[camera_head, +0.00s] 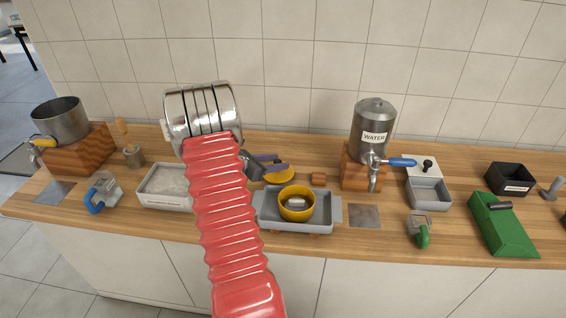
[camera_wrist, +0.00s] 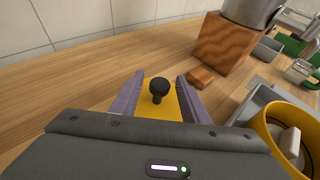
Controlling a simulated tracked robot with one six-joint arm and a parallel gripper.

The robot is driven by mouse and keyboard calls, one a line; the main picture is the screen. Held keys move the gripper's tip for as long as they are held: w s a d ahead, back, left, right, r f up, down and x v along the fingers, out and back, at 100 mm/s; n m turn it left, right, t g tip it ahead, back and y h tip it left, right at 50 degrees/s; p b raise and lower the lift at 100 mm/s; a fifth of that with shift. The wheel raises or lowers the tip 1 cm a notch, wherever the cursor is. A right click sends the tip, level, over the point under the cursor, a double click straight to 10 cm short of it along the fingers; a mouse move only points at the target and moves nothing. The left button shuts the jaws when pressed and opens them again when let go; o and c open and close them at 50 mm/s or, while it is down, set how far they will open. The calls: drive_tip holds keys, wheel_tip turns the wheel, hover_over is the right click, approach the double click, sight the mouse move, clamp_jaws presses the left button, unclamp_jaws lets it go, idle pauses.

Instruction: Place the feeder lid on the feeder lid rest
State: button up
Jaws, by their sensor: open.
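The feeder lid (camera_wrist: 158,107) is yellow with a black knob, seen between the two purple fingers of my gripper (camera_wrist: 160,77) in the wrist view. The fingers are open, with gaps on both sides of the knob. In the head view the lid (camera_head: 280,176) appears low at the worktop behind the grey tray, with my gripper (camera_head: 276,163) over it and partly hiding it. The yellow feeder cup (camera_head: 286,208) stands uncovered in the tray, with a pale piece inside. I cannot make out a separate feeder lid rest; it may be hidden under the lid.
The grey tray (camera_head: 266,216) is close in front of the lid. A small wooden block (camera_head: 318,177) lies to its right, near the water dispenser (camera_head: 371,120) on its wooden stand. A white tray (camera_head: 163,200) is left of my arm. The tiled wall is behind.

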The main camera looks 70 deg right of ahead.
drive_tip(key=v, duration=0.7)
drive_tip(key=shift+w+a+r, duration=0.1)
drive_tip(key=shift+a+r, duration=0.05)
idle(0.6)
drive_tip(key=w+a+r+m+t+y, duration=0.25)
drive_tip(key=a+r, duration=0.35)
drive_tip(key=a, duration=0.6)
drive_tip(key=w+a+r+m+t+y, duration=0.15)
drive_tip(key=w+a+r+m, duration=0.3)
drive_tip(key=a, duration=0.75)
drive_tip(key=s+a+r+m+t+y, duration=0.1)
drive_tip(key=a+r+t+y, duration=0.1)
drive_tip(key=a, duration=0.9)
drive_tip(key=s+a+r+m+t+y, duration=0.1)
drive_tip(key=a+r+m+t+y, duration=0.1)
drive_tip(key=a, duration=0.8)
drive_tip(key=s+a+r+m+t+y, duration=0.1)
drive_tip(key=s+a+r+t+y, duration=0.1)
drive_tip(key=a, duration=0.9)
drive_tip(key=t+y, duration=0.1)
drive_tip(key=t, duration=0.1)
drive_tip(key=shift+a+r+m+t, duration=0.25)
drive_tip(key=shift+a+m+t, duration=0.05)
drive_tip(key=shift+t, duration=0.1)
